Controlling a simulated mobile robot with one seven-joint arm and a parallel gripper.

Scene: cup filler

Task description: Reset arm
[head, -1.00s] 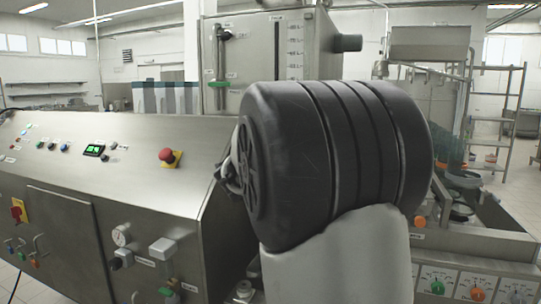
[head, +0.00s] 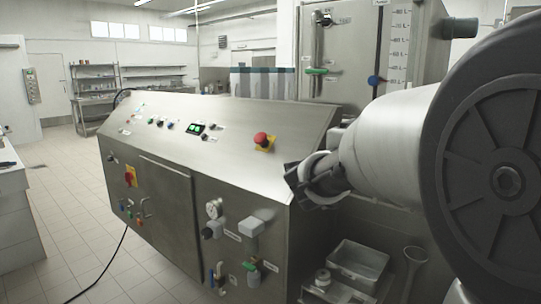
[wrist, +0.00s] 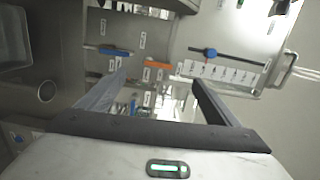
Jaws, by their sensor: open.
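My gripper shows in the wrist view (wrist: 160,92), with its two fingers spread apart and nothing between them. Its fingers point toward a steel panel with labels, a blue handle (wrist: 116,52) and an orange handle (wrist: 158,64). In the head view my arm comes in from the right, and its end is beside the right end of the steel filling machine (head: 170,165).
A metal tray (head: 358,265) sits below my arm.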

